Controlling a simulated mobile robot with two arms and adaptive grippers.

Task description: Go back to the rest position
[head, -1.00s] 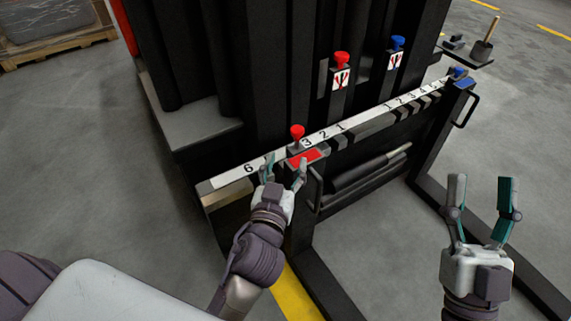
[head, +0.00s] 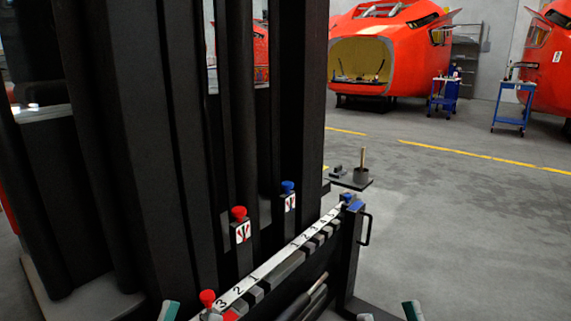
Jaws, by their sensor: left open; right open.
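My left gripper (head: 190,314) shows only by its fingertips at the bottom edge of the head view, open, just below and left of the red knob (head: 208,299) at the near end of the numbered rail (head: 262,270). I see nothing between its fingers. My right gripper (head: 388,314) also shows only by its fingertips at the bottom edge, open and apart from the rail. Both wrists and arms are below the picture.
A red knob (head: 239,213) and a blue knob (head: 288,187) stand on the black frame (head: 150,150). A small shelf (head: 350,182) is beyond the rail's far end. Red nosecones (head: 400,50) and a blue cart (head: 511,105) stand behind open grey floor (head: 450,220).

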